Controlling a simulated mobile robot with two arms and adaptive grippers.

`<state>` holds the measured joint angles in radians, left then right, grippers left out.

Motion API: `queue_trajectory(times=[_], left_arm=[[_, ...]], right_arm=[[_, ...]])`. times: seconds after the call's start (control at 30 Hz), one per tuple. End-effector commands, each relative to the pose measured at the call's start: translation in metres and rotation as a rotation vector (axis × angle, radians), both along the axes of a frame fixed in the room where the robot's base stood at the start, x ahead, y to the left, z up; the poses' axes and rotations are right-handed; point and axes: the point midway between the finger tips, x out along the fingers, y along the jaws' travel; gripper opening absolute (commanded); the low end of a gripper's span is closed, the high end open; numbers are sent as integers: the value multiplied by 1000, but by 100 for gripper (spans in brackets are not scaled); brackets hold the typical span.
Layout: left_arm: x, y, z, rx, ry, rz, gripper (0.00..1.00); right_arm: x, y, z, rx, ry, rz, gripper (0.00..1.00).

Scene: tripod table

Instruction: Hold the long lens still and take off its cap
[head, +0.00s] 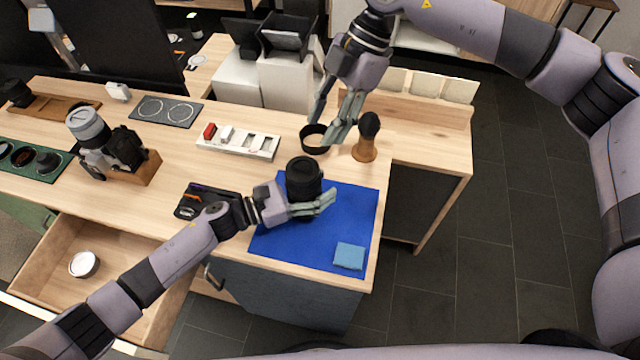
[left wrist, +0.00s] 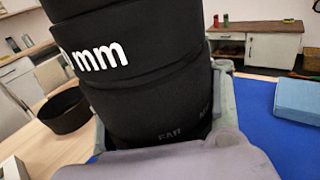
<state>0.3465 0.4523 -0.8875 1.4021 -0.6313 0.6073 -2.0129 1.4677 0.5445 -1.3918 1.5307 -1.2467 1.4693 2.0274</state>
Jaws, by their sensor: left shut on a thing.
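The long lens (head: 304,178) is a black cylinder standing upright over the blue mat (head: 282,243). My left gripper (head: 318,205) is shut around its lower part. In the left wrist view the lens (left wrist: 150,75) fills the middle, with white "mm" lettering, between the fingers. Its top end is dark in the head view, and I cannot tell whether a cap is on it. My right gripper (head: 325,131) is open, fingers pointing down, above and behind the lens. Just below its fingertips is a black round open cup-like piece (head: 314,149), which also shows on the wood in the left wrist view (left wrist: 66,112).
A brush with a wooden handle (head: 365,151) stands right of the cup. A white tray (head: 238,143) and a dark pouch (head: 196,203) lie to the left. A blue cloth (head: 349,256) lies on the mat. A camera (head: 122,150) stands farther left. A drawer (head: 130,285) is open at front left.

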Motion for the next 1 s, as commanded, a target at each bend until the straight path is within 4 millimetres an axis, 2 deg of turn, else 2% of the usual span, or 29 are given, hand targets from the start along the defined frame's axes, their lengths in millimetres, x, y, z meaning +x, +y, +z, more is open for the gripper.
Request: queue_trajectory(times=[0.2,0.4,0.57,1.0], left_arm=[[0,0,0,0,0,0,1],[0,0,0,1,0,1,1],[0,0,0,1,0,1,1],[0,0,0,1,0,0,1]], right_arm=[[-17,32,0,-163,-207,403,57],[-23,46,4,-295,-345,683,70],[-24,48,-3,-319,-367,729,70],[-24,48,-63,-316,-363,724,70]])
